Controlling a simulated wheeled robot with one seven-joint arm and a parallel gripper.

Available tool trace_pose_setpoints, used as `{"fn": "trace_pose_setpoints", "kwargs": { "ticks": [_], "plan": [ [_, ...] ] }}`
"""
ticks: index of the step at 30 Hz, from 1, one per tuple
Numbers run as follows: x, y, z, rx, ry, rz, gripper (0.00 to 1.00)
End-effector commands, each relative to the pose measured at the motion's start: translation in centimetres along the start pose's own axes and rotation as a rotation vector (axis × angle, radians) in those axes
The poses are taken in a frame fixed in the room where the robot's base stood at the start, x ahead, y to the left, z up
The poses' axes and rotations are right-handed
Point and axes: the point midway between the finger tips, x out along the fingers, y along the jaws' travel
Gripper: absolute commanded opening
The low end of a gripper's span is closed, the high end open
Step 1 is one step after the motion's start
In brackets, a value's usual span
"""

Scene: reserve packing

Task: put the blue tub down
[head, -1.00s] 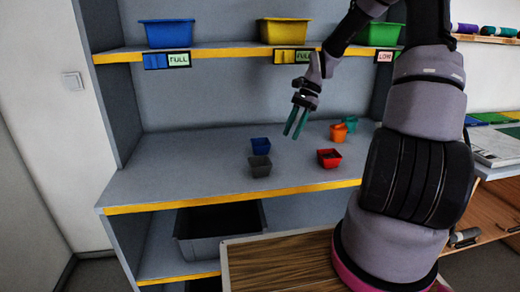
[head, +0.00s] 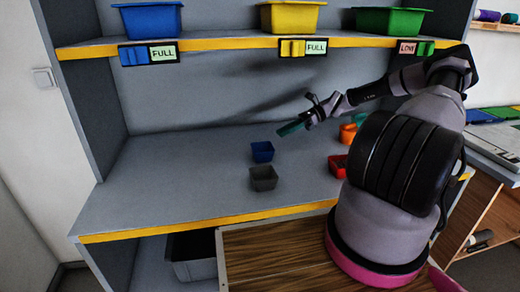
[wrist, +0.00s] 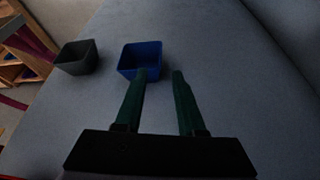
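The small blue tub (head: 262,152) stands upright on the grey worktop, just behind the grey tub (head: 263,178). My gripper (head: 290,128) is to the right of the blue tub and a little above it, fingers pointing left. In the wrist view the two green fingers (wrist: 159,75) are apart with nothing between them. The blue tub (wrist: 140,58) lies beyond the fingertips, mostly ahead of the left finger, whose tip overlaps its near wall in the picture. I cannot tell whether they touch.
A red tub (head: 337,166) and an orange tub (head: 348,133) stand on the right, partly hidden by my arm. Larger blue (head: 150,19), yellow (head: 292,17) and green (head: 390,22) bins sit on the upper shelf (head: 220,43). The worktop's left part (head: 150,185) is clear.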

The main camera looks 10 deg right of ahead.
Motion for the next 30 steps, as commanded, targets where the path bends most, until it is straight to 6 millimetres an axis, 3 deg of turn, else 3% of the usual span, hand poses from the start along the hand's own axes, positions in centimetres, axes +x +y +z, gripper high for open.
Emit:
{"fn": "trace_pose_setpoints", "kwargs": {
  "ticks": [7, 14, 22, 30],
  "plan": [
    [3.8, 0.1, 0.0, 0.001, -0.004, 0.004, 0.39],
    [5.7, 0.0, 0.0, 0.0, -0.003, 0.001, 0.39],
    [9.6, 0.1, -0.1, 0.0, -0.004, 0.003, 0.39],
    [10.6, 0.0, -0.1, 0.0, -0.002, -0.001, 0.39]
  ]
}}
